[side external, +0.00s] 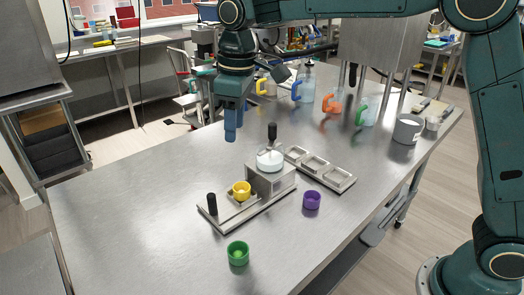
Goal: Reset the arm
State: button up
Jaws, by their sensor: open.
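My gripper (231,128) hangs above the steel table (110,215), pointing down, with blue fingers. It is open and holds nothing that I can see; the gap between the fingers is hard to make out from this side. It is behind and to the left of the depositor (270,180), apart from it. The depositor has a clear round vessel (270,159) with white contents and a black knob on top. A yellow cup (241,190) sits on its base plate, near an upright black handle (212,204).
A green cup (238,253) and a purple cup (312,200) stand in front of the depositor. A metal tray with square recesses (321,169) lies behind it. Jugs with coloured handles, such as the orange one (331,103), and a grey mug (407,129) stand farther back. The table's left side is clear.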

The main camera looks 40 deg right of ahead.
jog(key=s+d+r+m+t, duration=0.2)
jog(key=s+d+m, duration=0.1)
jog(key=s+d, duration=0.55)
jog(key=s+d+r+m+t, duration=0.15)
jog(key=s+d, duration=0.35)
jog(key=s, duration=0.7)
jog(key=s+d+f+m+t, duration=0.1)
jog(key=s+d+f+m, duration=0.1)
jog(key=s, duration=0.6)
notch_tip(320, 180, down, 2)
jog(key=shift+s+d+f+m, duration=0.1)
jog(key=shift+s+d+m, duration=0.15)
jog(key=shift+d+m, duration=0.2)
